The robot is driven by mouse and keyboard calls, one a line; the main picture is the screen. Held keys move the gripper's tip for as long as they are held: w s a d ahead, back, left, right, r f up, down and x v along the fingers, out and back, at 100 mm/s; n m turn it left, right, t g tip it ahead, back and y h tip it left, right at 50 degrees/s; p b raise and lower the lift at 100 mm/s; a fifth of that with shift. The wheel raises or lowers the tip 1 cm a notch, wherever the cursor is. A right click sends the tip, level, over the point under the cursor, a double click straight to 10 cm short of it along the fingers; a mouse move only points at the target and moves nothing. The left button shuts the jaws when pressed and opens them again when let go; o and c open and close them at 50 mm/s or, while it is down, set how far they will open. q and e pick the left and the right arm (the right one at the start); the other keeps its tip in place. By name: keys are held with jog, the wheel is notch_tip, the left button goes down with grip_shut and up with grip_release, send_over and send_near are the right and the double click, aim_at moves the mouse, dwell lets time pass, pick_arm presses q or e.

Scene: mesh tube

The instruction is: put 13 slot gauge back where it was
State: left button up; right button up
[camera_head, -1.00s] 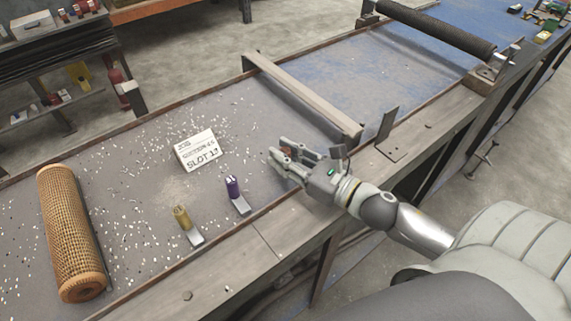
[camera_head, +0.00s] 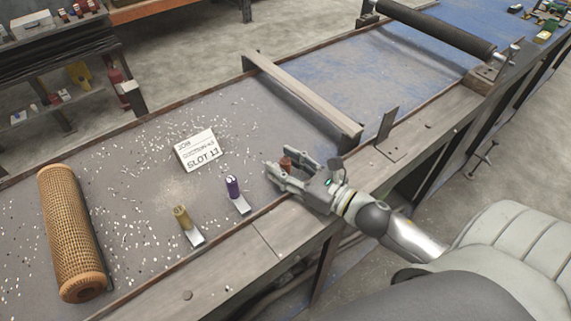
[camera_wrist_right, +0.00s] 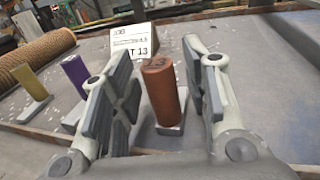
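The copper-brown cylindrical gauge (camera_head: 286,163), with 13 on its top in the right wrist view (camera_wrist_right: 163,95), stands upright on a small grey foot on the table. My right gripper (camera_head: 282,162) is low over the table, its two fingers apart on either side of the gauge. In the right wrist view a gap shows between the left finger and the gauge; contact with the right finger is unclear. A white card reading SLOT 13 (camera_head: 202,150) stands to the left. My left gripper is not in view.
A purple gauge (camera_head: 233,187) and a yellow-brown gauge (camera_head: 181,217) stand on grey feet left of my right gripper. A mesh tube (camera_head: 70,232) lies at the far left. A raised crossbar (camera_head: 305,98) spans the table behind my gripper. White chips litter the table.

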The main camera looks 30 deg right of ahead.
jog(key=shift+r, duration=0.1)
jog(key=shift+s+d, duration=0.2)
jog(key=shift+s, duration=0.25)
jog(key=b+v, duration=0.3)
jog(key=v, duration=0.8)
jog(key=shift+s+d, duration=0.1)
dwell(0.3)
